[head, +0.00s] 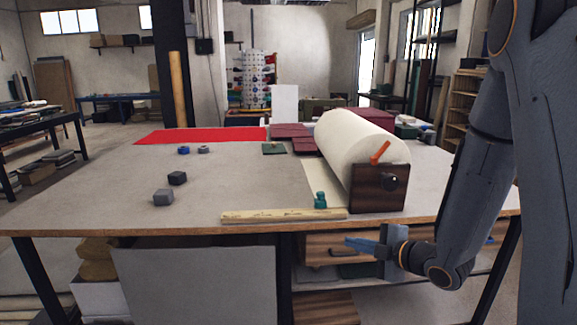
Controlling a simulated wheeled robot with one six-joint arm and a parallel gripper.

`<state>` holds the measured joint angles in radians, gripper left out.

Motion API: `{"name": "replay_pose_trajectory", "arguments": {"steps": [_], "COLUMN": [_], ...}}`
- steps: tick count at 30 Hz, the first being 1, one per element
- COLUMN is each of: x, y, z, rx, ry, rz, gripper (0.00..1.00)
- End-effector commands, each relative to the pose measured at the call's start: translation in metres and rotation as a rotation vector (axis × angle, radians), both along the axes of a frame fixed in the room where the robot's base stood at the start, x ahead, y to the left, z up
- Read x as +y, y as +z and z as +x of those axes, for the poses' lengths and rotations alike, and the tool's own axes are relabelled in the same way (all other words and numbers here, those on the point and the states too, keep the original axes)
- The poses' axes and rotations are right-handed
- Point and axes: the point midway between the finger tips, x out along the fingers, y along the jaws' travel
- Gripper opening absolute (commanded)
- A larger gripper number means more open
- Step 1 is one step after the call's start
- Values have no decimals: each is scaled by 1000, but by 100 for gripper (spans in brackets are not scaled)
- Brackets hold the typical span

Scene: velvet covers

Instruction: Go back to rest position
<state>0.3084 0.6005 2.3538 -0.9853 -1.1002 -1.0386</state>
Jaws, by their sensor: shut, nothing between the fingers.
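My gripper (362,246) is at the lower right, in front of the table's front edge and below the level of its top. Its blue fingers point left and are shut with nothing between them. My arm hangs down the right side of the view and bends at the bottom toward the gripper. The work table (90,200) stands in front of me. A drawer front (325,247) under the table top is partly hidden behind the gripper.
A large white roll (352,140) in a dark wooden holder, a wooden ruler (270,216) and a green item (320,200) lie near the front. Small dark and grey blocks (177,178), red cloth (200,135) and dark red pieces (305,146) lie farther back. The table's left middle is mostly clear.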

Motion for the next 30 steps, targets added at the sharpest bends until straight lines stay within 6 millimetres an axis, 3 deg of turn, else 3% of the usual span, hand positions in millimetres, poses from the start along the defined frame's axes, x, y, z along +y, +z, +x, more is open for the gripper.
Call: {"name": "replay_pose_trajectory", "arguments": {"steps": [5,8,14,22,26,30], "x": [-25,-41,-57,-33,-20,-15], "y": [-9,-13,-17,-8,-3,-1], "z": [-2,-19,-85,-197,-228,-239], "rx": [255,424,750,1128,1226,1264], "ry": [-270,-473,-899,-1380,-1493,-1535], "rz": [6,45,181,383,428,444], "gripper": [0,0,0,0,0,0]}}
